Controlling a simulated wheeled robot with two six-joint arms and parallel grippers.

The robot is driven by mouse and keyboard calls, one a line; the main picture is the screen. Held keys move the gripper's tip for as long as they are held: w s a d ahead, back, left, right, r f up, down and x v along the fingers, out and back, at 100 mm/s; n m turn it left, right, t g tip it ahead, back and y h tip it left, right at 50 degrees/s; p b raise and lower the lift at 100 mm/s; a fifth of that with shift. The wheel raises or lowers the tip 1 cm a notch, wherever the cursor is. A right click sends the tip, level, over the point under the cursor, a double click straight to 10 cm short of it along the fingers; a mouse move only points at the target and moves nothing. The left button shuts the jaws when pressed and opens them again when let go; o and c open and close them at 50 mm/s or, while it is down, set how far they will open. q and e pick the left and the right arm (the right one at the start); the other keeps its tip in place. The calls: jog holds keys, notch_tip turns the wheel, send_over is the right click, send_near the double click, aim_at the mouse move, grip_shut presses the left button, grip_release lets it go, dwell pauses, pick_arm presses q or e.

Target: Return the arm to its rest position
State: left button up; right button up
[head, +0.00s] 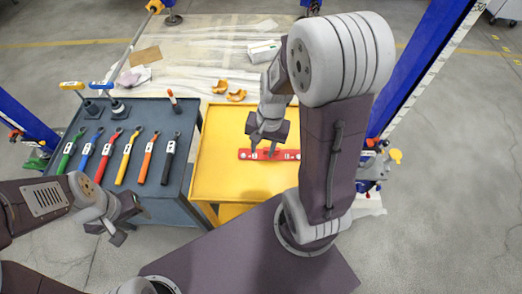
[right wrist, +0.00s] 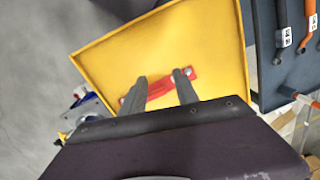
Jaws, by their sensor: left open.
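My right gripper (head: 263,149) hangs above the yellow table (head: 222,165), over a flat red bar (head: 291,155) with white marks. In the right wrist view the right gripper (right wrist: 162,88) has its two fingers apart, with the red bar (right wrist: 160,88) seen beyond and between them. I cannot tell whether the fingertips touch the bar. My left gripper (head: 107,232) is at the lower left, in front of the dark tool table. Its fingers are apart and nothing shows between them.
The dark tool table (head: 180,105) holds several wrenches with coloured handles and two dark sockets. Orange curved parts (head: 237,96) and a white box (head: 263,50) lie behind the yellow table. Blue posts (head: 425,65) stand at both sides. Grey floor is open at right.

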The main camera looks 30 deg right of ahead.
jog(key=s+a+r+n+p, duration=0.2)
jog(key=a+r+n+p, duration=0.1)
jog(key=n, duration=0.5)
jog(key=shift+s+a+r+t+h, duration=0.3)
jog(key=shift+s+a+r+h, duration=0.1)
jog(key=shift+a+r, duration=0.1)
dwell(0.4)
